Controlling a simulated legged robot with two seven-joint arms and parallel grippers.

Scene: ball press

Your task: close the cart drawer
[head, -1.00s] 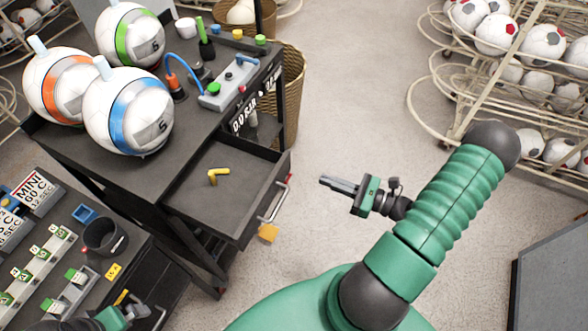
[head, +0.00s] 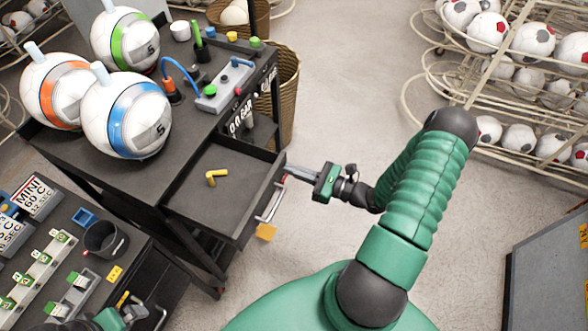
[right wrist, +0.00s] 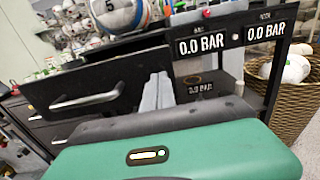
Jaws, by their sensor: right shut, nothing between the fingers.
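The cart drawer (head: 205,205) sticks out open from the dark cart (head: 75,155), with a yellow bent piece (head: 216,177) lying inside. Its front panel carries a bar handle (head: 270,205). My right gripper (head: 287,169) is shut and empty, its tips at the far end of the drawer front; I cannot tell if they touch it. In the right wrist view, the shut fingers (right wrist: 157,92) stand just right of the drawer front (right wrist: 95,85) and its handle (right wrist: 88,101). My left gripper (head: 128,310) is at the lower left, partly cut off, over the near bench.
Several banded balls (head: 138,118) and a grey control box (head: 222,90) stand on the cart top. A wicker basket (head: 287,95) is behind it. A ball rack (head: 465,75) stands at the upper right. The floor (head: 345,100) between is clear.

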